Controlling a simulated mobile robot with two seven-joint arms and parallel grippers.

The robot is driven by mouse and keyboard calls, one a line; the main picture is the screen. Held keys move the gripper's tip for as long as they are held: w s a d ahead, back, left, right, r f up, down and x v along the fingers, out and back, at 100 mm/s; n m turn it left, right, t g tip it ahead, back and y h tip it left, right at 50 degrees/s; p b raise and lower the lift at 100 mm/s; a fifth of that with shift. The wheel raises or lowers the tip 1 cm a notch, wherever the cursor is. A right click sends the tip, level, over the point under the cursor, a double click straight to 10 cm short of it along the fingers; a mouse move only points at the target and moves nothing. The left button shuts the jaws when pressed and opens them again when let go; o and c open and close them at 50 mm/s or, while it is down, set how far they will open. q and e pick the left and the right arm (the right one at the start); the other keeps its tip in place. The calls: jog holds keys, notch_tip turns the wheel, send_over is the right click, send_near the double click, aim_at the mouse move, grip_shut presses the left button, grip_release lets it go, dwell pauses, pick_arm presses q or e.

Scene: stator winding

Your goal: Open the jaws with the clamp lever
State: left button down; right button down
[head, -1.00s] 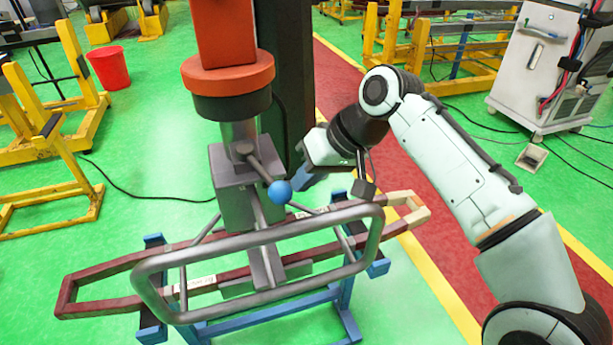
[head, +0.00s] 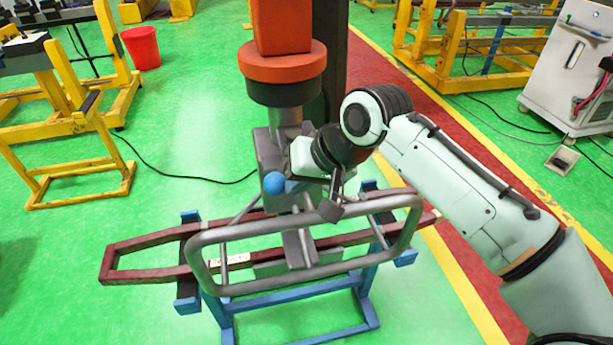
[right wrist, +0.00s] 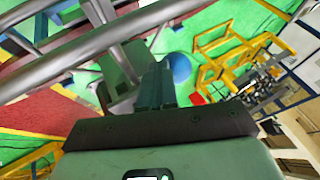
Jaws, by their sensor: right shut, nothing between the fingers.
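The clamp lever ends in a blue ball knob (head: 273,183), in front of the grey clamp head (head: 267,150); its rod is mostly hidden by my right gripper. My right gripper (head: 294,186) is shut and empty, with its fingertips close against the ball's right side. The right wrist view shows the ball (right wrist: 181,67) just beyond the shut fingers (right wrist: 157,86); I cannot tell for sure whether they touch. The clamp's jaws (head: 300,250) are low on the tool by the dark red coil (head: 140,278); their opening is not clear. My left gripper is out of view.
A grey tube handle frame (head: 240,231) surrounds the tool's lower front, close below my right gripper. A blue stand (head: 290,305) supports the coil. An orange and black column (head: 284,68) rises above the clamp.

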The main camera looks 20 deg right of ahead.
jog(key=shift+a, duration=0.25)
jog(key=shift+a+f, duration=0.1)
jog(key=shift+a, duration=0.05)
dwell(0.4)
